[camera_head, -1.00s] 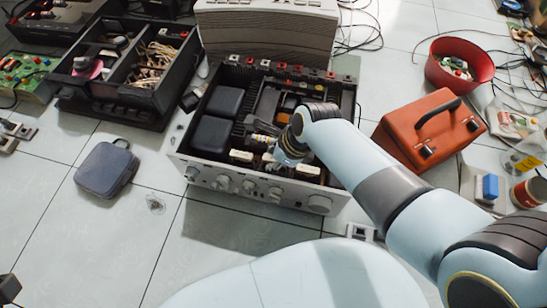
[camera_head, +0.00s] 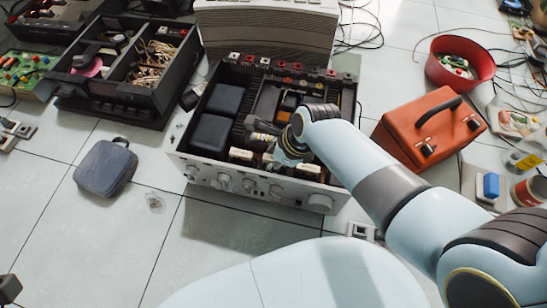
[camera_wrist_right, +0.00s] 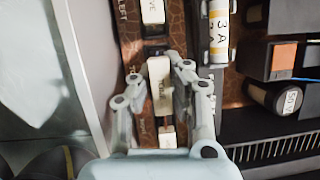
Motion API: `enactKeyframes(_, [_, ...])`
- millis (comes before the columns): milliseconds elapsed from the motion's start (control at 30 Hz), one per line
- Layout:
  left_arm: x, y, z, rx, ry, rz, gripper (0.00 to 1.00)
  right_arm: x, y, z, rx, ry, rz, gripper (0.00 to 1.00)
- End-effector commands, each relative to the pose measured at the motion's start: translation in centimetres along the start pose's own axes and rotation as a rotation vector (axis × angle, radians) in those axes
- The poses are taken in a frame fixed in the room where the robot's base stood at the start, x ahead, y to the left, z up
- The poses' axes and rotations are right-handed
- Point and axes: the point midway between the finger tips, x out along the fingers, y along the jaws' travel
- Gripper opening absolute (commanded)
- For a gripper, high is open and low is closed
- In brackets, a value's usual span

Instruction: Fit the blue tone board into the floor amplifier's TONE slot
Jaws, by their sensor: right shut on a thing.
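The floor amplifier (camera_head: 215,171) lies with its top open and its silver knob panel toward me. My right gripper (camera_head: 282,160) is inside its front right part; the arm hides some of the interior. In the right wrist view, my right gripper (camera_wrist_right: 160,75) is shut on a narrow cream-topped board (camera_wrist_right: 159,88) with lettering that seems to read TONE. My left gripper is out of view.
Another cream-topped block (camera_wrist_right: 152,12) stands in line with the held one. A white fuse-like cylinder (camera_wrist_right: 220,35) is close to the right finger. An orange-red case (camera_head: 425,130) and a red bowl (camera_head: 460,65) stand to the right. Floor in front is mostly clear.

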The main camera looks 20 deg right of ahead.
Motion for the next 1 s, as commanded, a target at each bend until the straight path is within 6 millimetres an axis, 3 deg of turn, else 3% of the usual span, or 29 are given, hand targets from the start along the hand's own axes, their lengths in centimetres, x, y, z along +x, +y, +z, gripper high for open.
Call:
enactKeyframes(933, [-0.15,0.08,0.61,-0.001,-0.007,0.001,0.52,0.78,0.02,-0.31,0.0,0.0,0.0,0.0])
enactKeyframes(1000, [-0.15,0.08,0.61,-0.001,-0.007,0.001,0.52,0.77,0.02,-0.31,0.0,0.0,0.0,0.16])
